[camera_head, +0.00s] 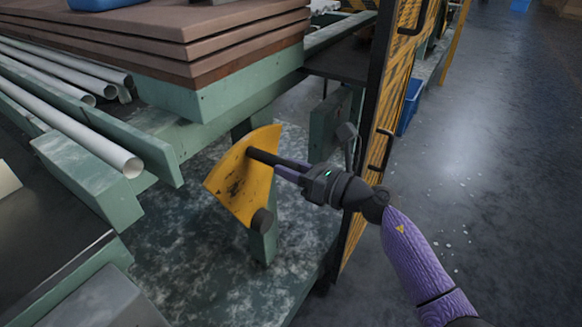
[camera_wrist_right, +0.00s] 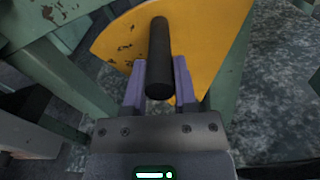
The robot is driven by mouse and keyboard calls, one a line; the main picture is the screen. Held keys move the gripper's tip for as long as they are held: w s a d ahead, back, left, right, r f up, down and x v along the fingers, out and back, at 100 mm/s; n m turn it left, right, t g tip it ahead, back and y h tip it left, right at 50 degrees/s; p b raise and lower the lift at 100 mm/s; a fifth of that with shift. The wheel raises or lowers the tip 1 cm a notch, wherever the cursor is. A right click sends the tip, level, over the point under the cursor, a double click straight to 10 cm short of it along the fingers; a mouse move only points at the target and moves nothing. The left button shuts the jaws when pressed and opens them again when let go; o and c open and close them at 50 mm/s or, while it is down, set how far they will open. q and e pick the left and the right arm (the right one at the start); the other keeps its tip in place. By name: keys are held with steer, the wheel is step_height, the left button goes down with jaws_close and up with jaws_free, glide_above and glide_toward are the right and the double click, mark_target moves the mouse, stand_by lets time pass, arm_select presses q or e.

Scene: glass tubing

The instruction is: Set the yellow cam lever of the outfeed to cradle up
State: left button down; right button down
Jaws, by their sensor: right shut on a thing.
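The yellow cam lever (camera_head: 240,185) is a worn, fan-shaped yellow plate on a green post below the table. A dark pivot boss (camera_head: 262,221) shows at its lower corner. A black handle (camera_head: 270,158) sticks out from the plate's upper part. My right gripper (camera_head: 283,168) is shut on this handle. In the right wrist view the handle (camera_wrist_right: 160,50) lies between the purple fingers (camera_wrist_right: 160,82), with the yellow plate (camera_wrist_right: 205,40) behind it. My left gripper is not in view.
White tubes (camera_head: 75,120) lie on the green outfeed rails at left. Brown boards (camera_head: 170,40) are stacked on a green beam above the lever. A yellow mesh guard panel (camera_head: 390,110) with a black frame stands close to my right arm. Open floor (camera_head: 490,150) lies to the right.

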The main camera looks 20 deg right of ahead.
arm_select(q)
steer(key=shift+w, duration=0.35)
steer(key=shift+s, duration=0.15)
arm_select(e)
steer(key=shift+s+a+n, duration=0.3)
steer(key=shift+s+a, duration=0.05)
steer(key=shift+a, duration=0.1)
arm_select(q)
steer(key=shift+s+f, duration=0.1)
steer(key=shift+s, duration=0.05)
arm_select(e)
steer(key=s+a+f+n, duration=0.4)
steer(key=s+a+n, duration=0.3)
steer(key=a, duration=0.2)
steer(key=shift+s+a+f, duration=0.15)
steer(key=shift+f, duration=0.2)
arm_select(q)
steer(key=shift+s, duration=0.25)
